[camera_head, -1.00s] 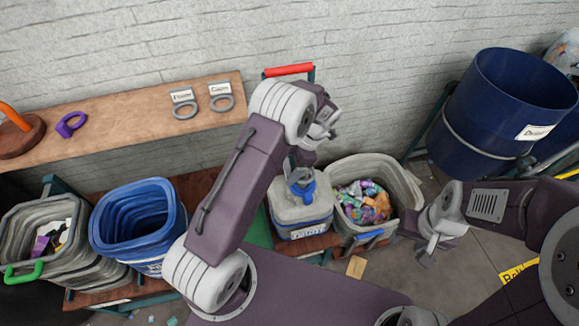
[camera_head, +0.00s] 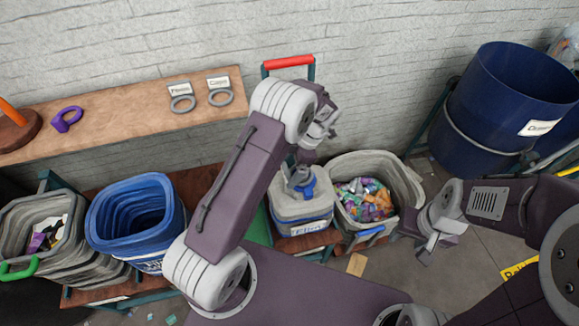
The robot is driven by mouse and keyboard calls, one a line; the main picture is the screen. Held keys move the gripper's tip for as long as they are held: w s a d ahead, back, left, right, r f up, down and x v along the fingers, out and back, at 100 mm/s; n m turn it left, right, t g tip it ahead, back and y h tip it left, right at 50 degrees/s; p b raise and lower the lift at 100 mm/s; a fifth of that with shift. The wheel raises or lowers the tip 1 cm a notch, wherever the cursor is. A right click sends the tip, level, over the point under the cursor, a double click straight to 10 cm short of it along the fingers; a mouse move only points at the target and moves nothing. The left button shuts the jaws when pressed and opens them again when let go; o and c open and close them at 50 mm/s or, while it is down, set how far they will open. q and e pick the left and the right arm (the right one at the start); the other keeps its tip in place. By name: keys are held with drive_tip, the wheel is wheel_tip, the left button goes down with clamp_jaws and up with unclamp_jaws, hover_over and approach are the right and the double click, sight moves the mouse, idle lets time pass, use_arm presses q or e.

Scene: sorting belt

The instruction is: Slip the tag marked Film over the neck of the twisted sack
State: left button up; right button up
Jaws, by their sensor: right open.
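Two grey ring tags lie on the wooden shelf: a left ring tag (camera_head: 182,104) and a right ring tag (camera_head: 221,98), which seems to read Caps. The left one's lettering is too blurred to read surely. A grey, closed-topped shape, seemingly the twisted sack (camera_head: 290,207), stands in the middle. Its narrow top has a blue piece (camera_head: 309,186) at it, whose nature I cannot tell. My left gripper (camera_head: 322,128) is above and behind the sack, largely hidden by its own arm; its jaws are unclear. My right gripper (camera_head: 432,243) is open and empty, right of the sack.
A blue bin (camera_head: 130,240), a grey bin with a green handle (camera_head: 15,272) and a grey bin of colourful scraps (camera_head: 400,180) stand below. A big blue drum (camera_head: 505,95) stands at right.

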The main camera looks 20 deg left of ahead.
use_arm(q)
drive_tip(key=v, duration=0.8)
drive_tip(key=shift+d+r+b, duration=0.2)
drive_tip(key=shift+r+b, duration=0.05)
drive_tip(key=shift+b, duration=0.1)
drive_tip(key=shift+w+r, duration=0.1)
drive_tip(key=shift+r, duration=0.15)
